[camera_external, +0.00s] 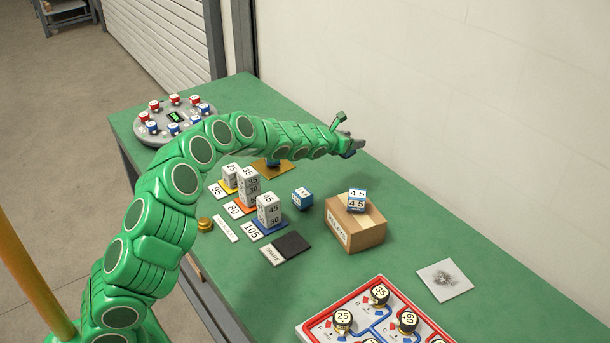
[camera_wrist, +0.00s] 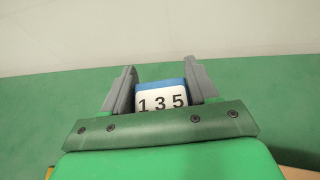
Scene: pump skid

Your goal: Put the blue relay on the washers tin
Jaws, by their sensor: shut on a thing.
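My gripper (camera_external: 350,146) is shut on a blue block with a white face reading 135 (camera_wrist: 161,97), seen between the fingers in the wrist view. In the external view the gripper is above the far side of the green table, and only a little of the block shows below it. I cannot read a washers label; a small round brass-coloured object (camera_external: 205,224) stands at the left edge.
White numbered stacks (camera_external: 268,211) stand on coloured pads by labels 95, 80 and 105. A round grey tray (camera_external: 178,135) with red and blue pieces is at the back left. A red-bordered board (camera_external: 340,310) with dials is in front. The right side of the table is mostly clear.

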